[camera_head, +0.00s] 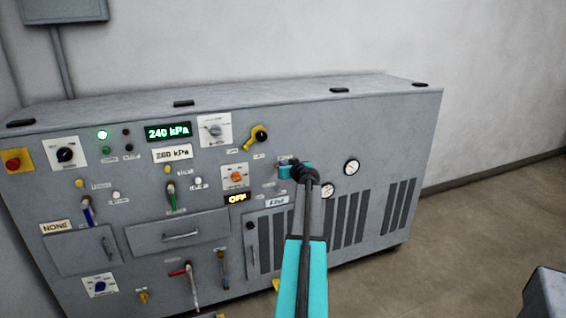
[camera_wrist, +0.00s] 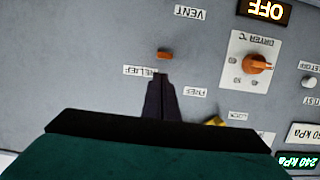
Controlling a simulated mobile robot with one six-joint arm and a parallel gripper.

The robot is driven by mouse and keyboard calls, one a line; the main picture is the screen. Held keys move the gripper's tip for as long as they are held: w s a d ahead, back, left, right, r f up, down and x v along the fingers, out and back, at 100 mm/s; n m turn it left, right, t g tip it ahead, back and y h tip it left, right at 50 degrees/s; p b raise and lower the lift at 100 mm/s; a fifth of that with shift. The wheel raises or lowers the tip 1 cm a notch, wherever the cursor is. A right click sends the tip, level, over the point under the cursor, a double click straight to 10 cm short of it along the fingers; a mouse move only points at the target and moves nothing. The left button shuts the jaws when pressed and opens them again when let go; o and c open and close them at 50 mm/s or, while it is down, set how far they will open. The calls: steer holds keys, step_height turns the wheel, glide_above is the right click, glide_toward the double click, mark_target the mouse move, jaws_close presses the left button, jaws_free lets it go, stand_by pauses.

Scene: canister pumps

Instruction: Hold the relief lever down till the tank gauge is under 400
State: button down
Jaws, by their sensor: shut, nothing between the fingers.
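A small orange lever (camera_wrist: 164,54) sticks out of the grey panel beside the RELIEF label (camera_wrist: 142,71) in the wrist view. My gripper (camera_wrist: 160,80) is shut and empty, its fingertips just below the lever in that picture; I cannot tell whether they touch it. In the head view my arm covers most of this spot. A green display (camera_head: 168,131) reads 240 kPa; it shows partly in the wrist view (camera_wrist: 298,161). I cannot read a label naming it as the tank gauge.
An orange dryer knob (camera_wrist: 257,64) and a lit OFF display (camera_wrist: 264,11) sit right of the lever in the wrist view. Two round dials (camera_head: 351,167) (camera_head: 327,190) sit near my arm. A yellow-and-black knob (camera_head: 260,134) is above left.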

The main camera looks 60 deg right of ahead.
steer(key=shift+f, duration=0.9)
steer(key=shift+w+a+f+b, duration=0.15)
steer(key=shift+f+b, duration=0.1)
steer(key=shift+b, duration=0.35)
